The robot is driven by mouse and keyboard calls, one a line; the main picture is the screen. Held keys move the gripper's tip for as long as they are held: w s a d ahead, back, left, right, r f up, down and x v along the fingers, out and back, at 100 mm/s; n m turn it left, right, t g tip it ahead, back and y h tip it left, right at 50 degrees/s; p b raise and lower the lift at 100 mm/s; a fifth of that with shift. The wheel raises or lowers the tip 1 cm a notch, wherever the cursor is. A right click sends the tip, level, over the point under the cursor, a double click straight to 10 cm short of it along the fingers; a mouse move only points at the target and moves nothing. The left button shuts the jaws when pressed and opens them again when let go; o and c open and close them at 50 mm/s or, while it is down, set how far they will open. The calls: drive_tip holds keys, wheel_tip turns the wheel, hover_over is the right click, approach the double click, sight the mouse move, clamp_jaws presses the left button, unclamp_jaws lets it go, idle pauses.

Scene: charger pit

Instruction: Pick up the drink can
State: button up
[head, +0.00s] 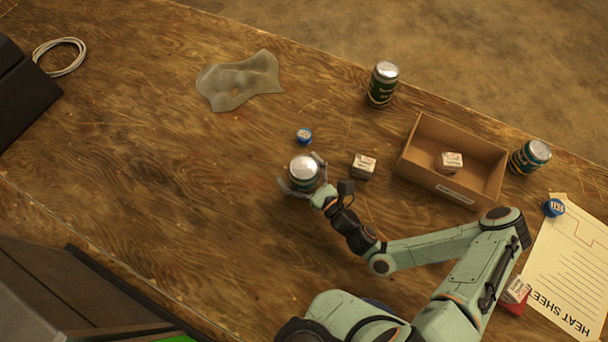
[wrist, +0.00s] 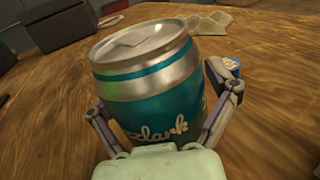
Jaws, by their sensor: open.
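A drink can (head: 303,170) with a silver top stands upright on the wooden table, left of the cardboard box. In the wrist view the can (wrist: 150,80) is large and close, with a teal band and white lettering. My gripper (head: 300,180) is at the can. In the wrist view one finger is on each side of it, and the jaws are open around the can. The lower part of the can is hidden behind my gripper.
A blue cap-like item (head: 304,136) lies just behind the can. A small white-topped block (head: 363,166) lies to its right. An open cardboard box (head: 415,165) holds another small block (head: 449,161). A crumpled cloth (head: 238,80) lies farther back. The table's left middle is clear.

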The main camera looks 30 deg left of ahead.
drive_tip(key=c, duration=1.1)
drive_tip(key=shift+o, duration=0.2)
